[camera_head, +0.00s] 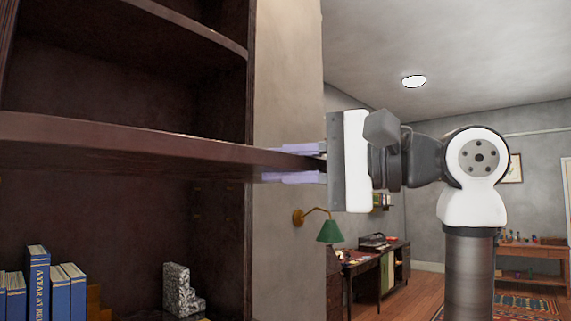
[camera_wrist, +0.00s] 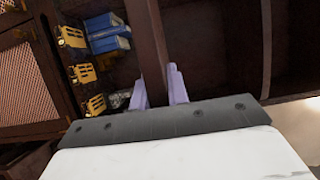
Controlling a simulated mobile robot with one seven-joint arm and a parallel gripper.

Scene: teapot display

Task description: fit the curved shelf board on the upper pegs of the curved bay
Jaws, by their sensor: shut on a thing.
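The dark brown curved shelf board (camera_head: 130,145) lies roughly level across the bay, running out of the left edge of the head view. My gripper (camera_head: 290,163) is shut on its right end, one pale purple finger above and one below. In the wrist view the board (camera_wrist: 148,40) runs away from between the fingers of my gripper (camera_wrist: 160,88). The dark wooden curved bay (camera_head: 90,215) stands behind and around the board. The pegs cannot be made out, so I cannot tell whether the board touches any.
Another curved shelf (camera_head: 190,28) is above the board. Below are blue books (camera_head: 60,290) and a speckled stone bookend (camera_head: 178,290). The bay's right upright (camera_head: 236,225) and a grey wall (camera_head: 285,90) are close to my gripper. A green lamp (camera_head: 328,231) is beyond.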

